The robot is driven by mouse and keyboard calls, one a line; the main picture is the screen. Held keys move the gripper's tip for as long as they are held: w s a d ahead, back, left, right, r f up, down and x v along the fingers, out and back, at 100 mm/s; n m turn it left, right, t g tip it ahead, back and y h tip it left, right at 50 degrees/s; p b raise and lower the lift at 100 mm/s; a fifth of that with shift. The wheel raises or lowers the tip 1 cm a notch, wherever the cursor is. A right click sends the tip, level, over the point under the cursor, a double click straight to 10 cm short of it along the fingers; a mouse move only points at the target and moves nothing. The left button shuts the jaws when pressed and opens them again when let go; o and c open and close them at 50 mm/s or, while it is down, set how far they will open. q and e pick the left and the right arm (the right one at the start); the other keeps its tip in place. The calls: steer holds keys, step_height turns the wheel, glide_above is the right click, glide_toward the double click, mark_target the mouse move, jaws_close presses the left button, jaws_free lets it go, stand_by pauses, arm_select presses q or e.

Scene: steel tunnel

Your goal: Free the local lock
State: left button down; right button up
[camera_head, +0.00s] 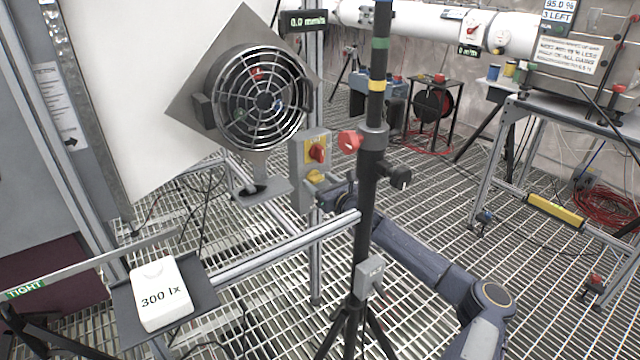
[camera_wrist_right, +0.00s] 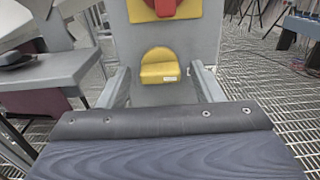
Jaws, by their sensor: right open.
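A grey switch box (camera_head: 299,180) is mounted on a metal post in the middle of the head view. It carries a red rotary knob (camera_head: 317,152) on a yellow plate. Below the knob is a small yellow tab, likely the local lock (camera_head: 315,176). In the head view the black pole partly hides my right arm. My left gripper is not in view.
A black stand pole (camera_head: 367,220) with a red knob stands just in front of my right arm. A caged fan (camera_head: 262,98) is left of the box. A rail (camera_head: 285,248) runs below it, near a white 300 lx block (camera_head: 160,293).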

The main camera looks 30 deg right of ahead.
steer(key=shift+w, duration=0.1)
steer(key=c, duration=1)
